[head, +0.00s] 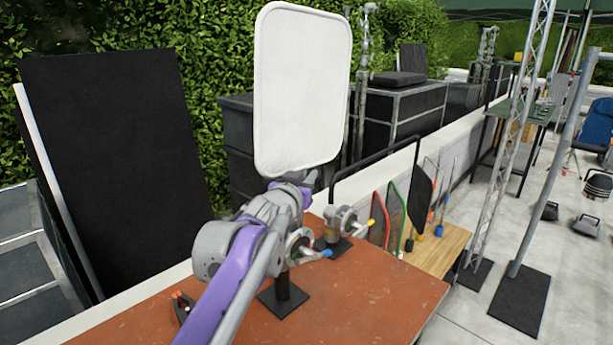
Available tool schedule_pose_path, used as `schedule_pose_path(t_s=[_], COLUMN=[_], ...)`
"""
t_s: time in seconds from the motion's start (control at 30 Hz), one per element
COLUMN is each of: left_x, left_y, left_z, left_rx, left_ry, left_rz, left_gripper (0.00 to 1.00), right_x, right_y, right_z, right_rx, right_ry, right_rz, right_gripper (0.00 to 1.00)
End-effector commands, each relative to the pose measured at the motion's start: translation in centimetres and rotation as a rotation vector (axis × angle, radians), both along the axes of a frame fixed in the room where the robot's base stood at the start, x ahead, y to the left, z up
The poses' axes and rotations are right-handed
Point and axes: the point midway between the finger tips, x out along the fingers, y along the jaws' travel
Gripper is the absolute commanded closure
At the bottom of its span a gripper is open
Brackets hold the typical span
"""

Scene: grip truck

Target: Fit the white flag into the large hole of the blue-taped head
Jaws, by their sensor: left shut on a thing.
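The white flag (303,88) is a rounded white panel standing upright above the table. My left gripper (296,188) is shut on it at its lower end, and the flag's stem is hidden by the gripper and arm. The blue-taped head (300,246) is a grey metal grip head with a blue-tipped handle, on a short stand with a black square base (283,297). It is below and just right of my left wrist, partly covered by my arm. Its large hole cannot be made out. The flag is apart from the head. My right gripper is not in view.
A second head (343,222) with a yellow-tipped handle stands just behind on the orange-brown table (375,295). A clamp (182,306) lies at the table's left. Several smaller flags (396,215) stand in a rack at the right. A large black panel (115,160) stands behind left.

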Motion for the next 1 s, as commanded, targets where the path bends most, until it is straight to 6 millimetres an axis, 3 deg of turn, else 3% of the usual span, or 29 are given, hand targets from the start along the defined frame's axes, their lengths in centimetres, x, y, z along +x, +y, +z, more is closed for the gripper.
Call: schedule_pose_path(t_s=[0.37, 1.0], left_x=[0.0, -0.1], left_y=[0.0, 0.1], left_z=[-0.2, -2.6], left_rx=[0.0, 0.0], left_ry=[0.0, 0.0], left_rz=[0.0, 0.0], left_gripper=[1.0, 1.0], right_x=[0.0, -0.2], right_y=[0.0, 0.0], right_z=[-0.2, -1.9], right_rx=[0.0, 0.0], right_ry=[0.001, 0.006], right_rz=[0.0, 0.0], right_gripper=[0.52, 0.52])
